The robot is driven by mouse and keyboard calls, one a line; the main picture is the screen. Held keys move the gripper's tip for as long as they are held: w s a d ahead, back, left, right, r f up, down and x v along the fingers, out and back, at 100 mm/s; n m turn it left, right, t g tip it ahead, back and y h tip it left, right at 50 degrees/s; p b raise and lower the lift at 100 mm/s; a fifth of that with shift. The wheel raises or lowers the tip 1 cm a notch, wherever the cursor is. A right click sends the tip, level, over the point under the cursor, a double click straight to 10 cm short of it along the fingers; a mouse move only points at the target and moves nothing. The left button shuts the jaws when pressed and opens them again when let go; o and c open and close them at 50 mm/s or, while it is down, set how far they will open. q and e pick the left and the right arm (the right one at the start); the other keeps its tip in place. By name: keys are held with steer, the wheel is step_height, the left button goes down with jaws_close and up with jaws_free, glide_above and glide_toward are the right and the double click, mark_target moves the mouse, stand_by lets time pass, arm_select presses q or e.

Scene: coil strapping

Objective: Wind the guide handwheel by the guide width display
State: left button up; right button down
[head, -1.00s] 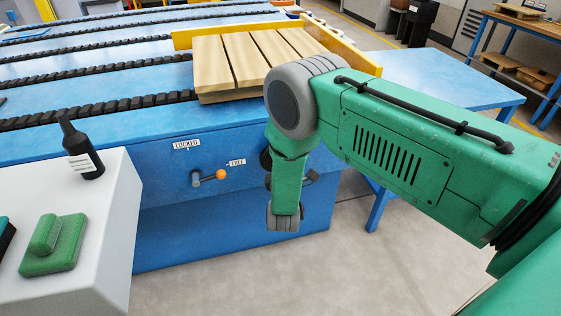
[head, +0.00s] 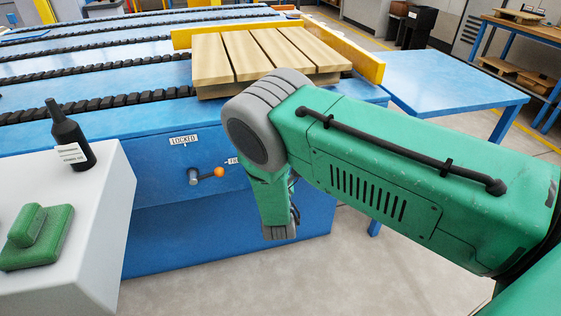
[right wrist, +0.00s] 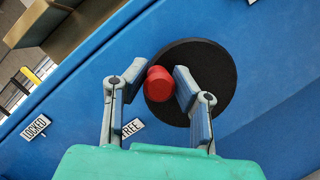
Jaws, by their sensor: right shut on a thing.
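The guide handwheel (right wrist: 215,62) shows in the right wrist view as a dark round disc on the blue machine side, with a red knob (right wrist: 159,86) near its left part. My right gripper (right wrist: 160,76) has one finger on each side of the red knob and is shut on it. In the head view my green right arm hides the handwheel. My left gripper is not in view. I cannot see the guide width display in either view.
A lever with an orange knob (head: 219,172) sits left of my arm, near a partly hidden label, below the LOCKED label (head: 184,140). Wooden slats (head: 225,58) lie on the machine between yellow guides (head: 343,44). A dark bottle (head: 70,138) stands on a white cabinet (head: 100,215).

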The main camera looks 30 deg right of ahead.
steer(key=shift+a+f+n, duration=0.15)
steer(key=shift+f+n, duration=0.05)
steer(key=shift+n, duration=0.1)
steer(key=shift+a+f+n+y+b, duration=0.2)
steer(key=shift+f+n+y+b, duration=0.15)
steer(key=shift+n+b, duration=0.45)
steer(key=shift+a+f+n+t+y+b, duration=0.1)
steer(key=shift+f+n+t+y+b, duration=0.1)
steer(key=shift+n+b, duration=0.25)
steer(key=shift+a+f+n+t+y+b, duration=0.1)
steer(key=shift+n+t+b, duration=0.1)
steer(key=shift+n, duration=0.45)
steer(key=shift+w+a+n+t+y, duration=0.1)
steer(key=shift+a+n+t+y, duration=0.1)
steer(key=shift+n, duration=0.35)
steer(key=shift+w+a+n+t+y, duration=0.1)
steer(key=shift+n+t, duration=0.1)
steer(key=shift+n, duration=0.35)
steer(key=shift+b, duration=0.3)
